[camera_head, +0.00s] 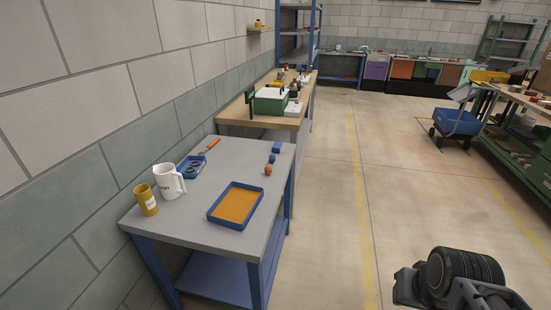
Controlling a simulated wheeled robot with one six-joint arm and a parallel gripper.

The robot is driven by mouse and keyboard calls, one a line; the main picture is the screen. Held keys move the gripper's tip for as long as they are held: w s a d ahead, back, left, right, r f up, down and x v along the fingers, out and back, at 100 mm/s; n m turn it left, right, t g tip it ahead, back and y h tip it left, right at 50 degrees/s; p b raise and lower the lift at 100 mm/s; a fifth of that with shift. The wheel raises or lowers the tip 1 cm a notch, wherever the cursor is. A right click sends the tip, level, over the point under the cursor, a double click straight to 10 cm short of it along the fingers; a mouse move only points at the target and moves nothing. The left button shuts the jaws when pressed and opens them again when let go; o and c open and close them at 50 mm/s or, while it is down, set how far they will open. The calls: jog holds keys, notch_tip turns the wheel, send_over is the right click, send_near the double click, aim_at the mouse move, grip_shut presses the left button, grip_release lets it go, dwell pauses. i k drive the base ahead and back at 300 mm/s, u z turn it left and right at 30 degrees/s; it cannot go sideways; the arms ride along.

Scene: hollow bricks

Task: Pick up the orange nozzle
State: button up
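A small orange-red piece (268,170) stands near the right edge of the grey tabletop, beside two small blue pieces. It looks like the orange nozzle, but it is too small to make out its shape. A thin tool with an orange handle (213,144) lies near the wall, its other end by a blue tray. Part of my arm, a dark ringed joint with grey brackets, shows at the bottom right, over the floor and well away from the table. My gripper's fingers are not visible.
The grey table (245,158) holds a white mug (169,182), a yellow cup (146,201), a blue tray with an orange inside (209,217), a small blue tray (184,172) and blue pieces (275,148). A wooden bench (232,116) stands behind. The floor (330,220) right of the table is clear.

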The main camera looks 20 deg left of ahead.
aim_at(267, 170)
jog(key=i, duration=2.95)
jog(key=u, duration=4.35)
jog(key=i, duration=0.5)
jog(key=u, duration=0.05)
